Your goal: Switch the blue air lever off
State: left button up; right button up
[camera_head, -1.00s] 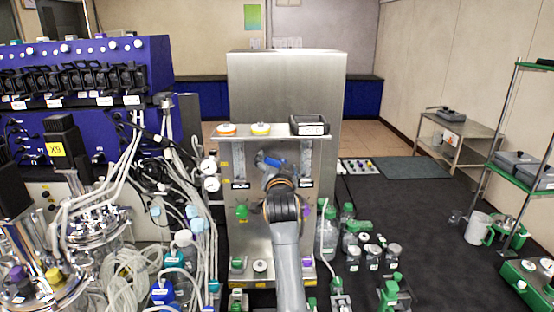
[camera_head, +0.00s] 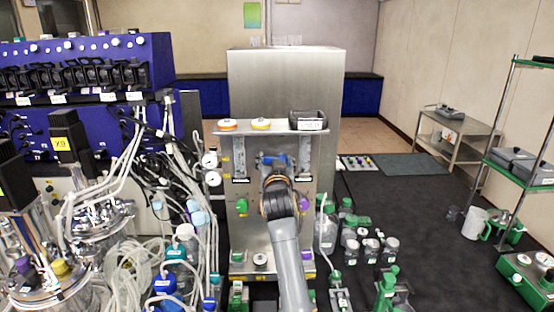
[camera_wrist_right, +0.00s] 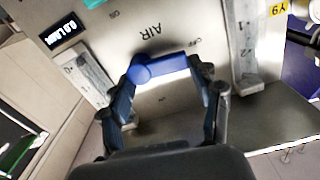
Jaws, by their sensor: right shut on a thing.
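The blue air lever (camera_head: 272,160) is on the front of the steel panel, just above my right wrist in the head view. In the right wrist view the lever (camera_wrist_right: 172,68) lies nearly level across the picture, beside the upside-down AIR marking (camera_wrist_right: 151,31). My right gripper (camera_wrist_right: 170,80) is shut on the lever, with a finger at each end of it. My left gripper is not in view.
Tubing and vessels crowd the left; bottles (camera_head: 327,234) stand at the right.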

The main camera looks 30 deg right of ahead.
jog(key=shift+r+n, duration=0.1)
jog(key=shift+n, duration=0.6)
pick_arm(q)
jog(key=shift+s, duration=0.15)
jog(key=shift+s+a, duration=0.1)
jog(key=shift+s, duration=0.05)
pick_arm(e)
jog(key=o, duration=0.9)
jog(key=shift+o, duration=1.2)
jog(key=shift+w, duration=0.25)
jog(key=v, duration=1.1)
jog(key=shift+s+f, duration=0.25)
jog(key=shift+f, duration=0.15)
